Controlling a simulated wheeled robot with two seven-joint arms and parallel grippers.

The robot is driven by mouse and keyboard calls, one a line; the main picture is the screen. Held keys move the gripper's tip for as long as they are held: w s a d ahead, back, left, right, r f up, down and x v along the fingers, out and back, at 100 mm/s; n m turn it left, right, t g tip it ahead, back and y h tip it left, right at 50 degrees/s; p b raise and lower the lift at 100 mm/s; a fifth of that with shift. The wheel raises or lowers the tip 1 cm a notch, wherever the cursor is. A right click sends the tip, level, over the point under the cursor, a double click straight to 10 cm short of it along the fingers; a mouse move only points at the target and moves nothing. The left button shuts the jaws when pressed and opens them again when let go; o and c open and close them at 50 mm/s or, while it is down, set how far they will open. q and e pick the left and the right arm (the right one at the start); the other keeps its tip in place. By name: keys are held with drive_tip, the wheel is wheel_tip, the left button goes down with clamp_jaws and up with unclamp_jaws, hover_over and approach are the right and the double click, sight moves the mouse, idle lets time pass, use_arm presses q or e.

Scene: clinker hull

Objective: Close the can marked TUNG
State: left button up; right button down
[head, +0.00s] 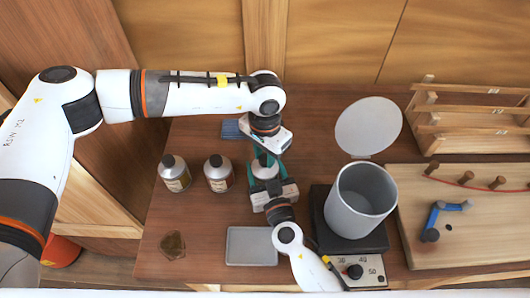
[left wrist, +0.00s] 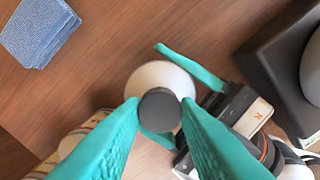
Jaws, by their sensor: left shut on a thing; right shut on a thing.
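A pale can (head: 262,172) stands on the bench; its label is hidden. My right gripper (head: 274,190) is shut around its body, and its teal fingers also show in the left wrist view. My left gripper (head: 267,158) comes down from above. In the left wrist view its fingers are shut on a dark round cap (left wrist: 160,110), over the can's white top (left wrist: 160,78). I cannot tell whether the cap is seated on the neck or just above it. Two similar capped cans, a left one (head: 174,173) and a right one (head: 218,173), stand to the left; their markings are unreadable.
A grey pot (head: 361,201) stands on a dark hot plate (head: 324,228) to the right, a round lid (head: 368,126) behind it. A grey tray (head: 251,246) lies in front, a blue cloth (head: 232,129) behind. A wooden board (head: 470,235) and rack (head: 470,115) fill the right side.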

use_arm(q)
drive_tip(key=m, duration=0.3)
drive_tip(key=o, duration=0.9)
drive_tip(key=shift+r, duration=2.25)
